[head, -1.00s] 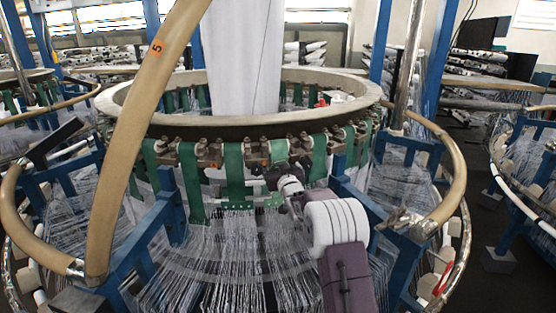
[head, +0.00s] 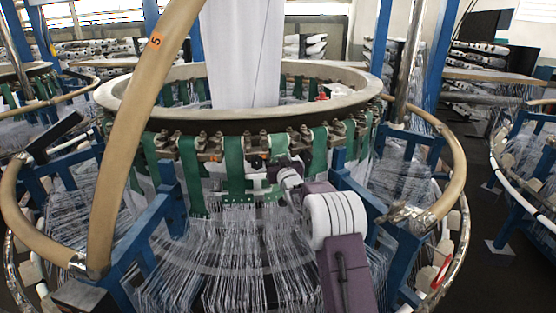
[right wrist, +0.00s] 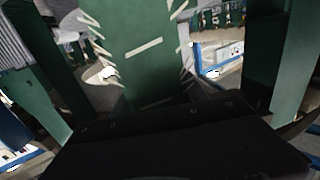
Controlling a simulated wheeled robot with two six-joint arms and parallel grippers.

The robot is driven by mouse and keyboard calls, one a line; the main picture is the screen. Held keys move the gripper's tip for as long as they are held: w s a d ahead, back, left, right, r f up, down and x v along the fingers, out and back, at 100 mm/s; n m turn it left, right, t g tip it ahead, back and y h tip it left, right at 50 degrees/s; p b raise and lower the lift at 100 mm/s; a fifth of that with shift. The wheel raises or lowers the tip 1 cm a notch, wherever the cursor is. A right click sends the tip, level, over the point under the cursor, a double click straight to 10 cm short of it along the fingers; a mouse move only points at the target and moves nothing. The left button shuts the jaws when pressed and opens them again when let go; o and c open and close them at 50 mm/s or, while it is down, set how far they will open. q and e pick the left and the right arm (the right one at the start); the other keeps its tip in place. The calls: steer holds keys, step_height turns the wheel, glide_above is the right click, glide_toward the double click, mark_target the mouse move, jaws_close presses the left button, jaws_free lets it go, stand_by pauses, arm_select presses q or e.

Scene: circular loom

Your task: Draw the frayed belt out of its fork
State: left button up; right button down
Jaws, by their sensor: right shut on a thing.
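The frayed belt (right wrist: 150,50) is a green strip with pale loose threads along both edges and short light marks across it, in the middle of the right wrist view. In the head view a green belt (head: 279,146) hangs from the ring's bracket row just above my right gripper (head: 274,170). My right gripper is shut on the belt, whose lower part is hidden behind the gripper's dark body. The fork is not clearly distinguishable; the belt's top end meets the metal brackets (head: 212,146). My left gripper is not in view.
Other green belts (head: 234,168) hang close on both sides. White threads (head: 215,265) fan out below. A pale ring (head: 118,98) lies above, a tan curved rail (head: 115,165) crosses at left, and blue frame posts (head: 167,195) flank the work area.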

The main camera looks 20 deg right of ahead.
steer(key=s+a+b, duration=0.1)
steer(key=s+b, duration=0.2)
steer(key=s, duration=0.3)
steer(key=shift+r, duration=0.2)
